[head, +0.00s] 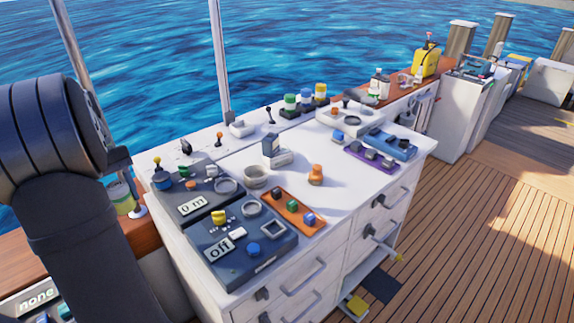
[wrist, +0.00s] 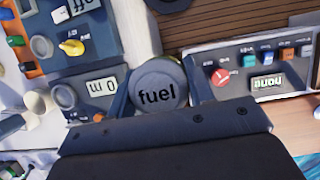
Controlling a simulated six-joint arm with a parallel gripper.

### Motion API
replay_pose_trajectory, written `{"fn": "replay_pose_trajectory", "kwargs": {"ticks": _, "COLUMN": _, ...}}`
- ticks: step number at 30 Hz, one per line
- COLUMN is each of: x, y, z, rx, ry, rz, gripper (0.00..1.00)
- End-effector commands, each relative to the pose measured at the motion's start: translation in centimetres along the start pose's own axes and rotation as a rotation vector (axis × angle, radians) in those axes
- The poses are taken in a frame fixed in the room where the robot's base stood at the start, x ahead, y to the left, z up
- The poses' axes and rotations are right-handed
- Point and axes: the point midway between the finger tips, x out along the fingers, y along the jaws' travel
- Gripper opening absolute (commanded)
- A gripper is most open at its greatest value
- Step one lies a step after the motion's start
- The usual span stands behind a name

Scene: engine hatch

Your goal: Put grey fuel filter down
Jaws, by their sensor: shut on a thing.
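The grey fuel filter (wrist: 160,76) is a round grey canister with "fuel" in black on its end. In the wrist view it sits between the two fingers of my gripper (wrist: 158,92), which is shut on it. The lower part of the filter and whatever is beneath it are hidden. Neither the filter nor my gripper can be made out in the head view, where my dark arm fills the left side.
The wrist view shows a dark panel reading "0 m" (wrist: 100,88) left of the filter and a panel reading "none" (wrist: 268,84) on its right. The head view shows a white cabinet top (head: 350,180) crowded with controls. Wooden deck (head: 480,220) lies open at right.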

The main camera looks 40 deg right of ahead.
Motion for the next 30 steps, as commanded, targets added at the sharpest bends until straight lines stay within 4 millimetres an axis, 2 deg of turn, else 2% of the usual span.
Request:
{"fn": "replay_pose_trajectory", "kwargs": {"ticks": 8, "x": 0.5, "y": 5.3, "z": -1.2, "rx": -0.168, "ry": -0.006, "rz": 0.069, "gripper": 0.19}}
{"fn": "replay_pose_trajectory", "kwargs": {"ticks": 11, "x": 0.6, "y": 8.1, "z": -1.6, "rx": -0.26, "ry": -0.006, "rz": 0.109, "gripper": 0.19}}
{"fn": "replay_pose_trajectory", "kwargs": {"ticks": 20, "x": 1.2, "y": 18.2, "z": -1.6, "rx": -0.604, "ry": -0.006, "rz": 0.252, "gripper": 0.19}}
{"fn": "replay_pose_trajectory", "kwargs": {"ticks": 30, "x": 2.2, "y": 29.6, "z": 0.8, "rx": -0.996, "ry": -0.007, "rz": 0.417, "gripper": 0.19}}
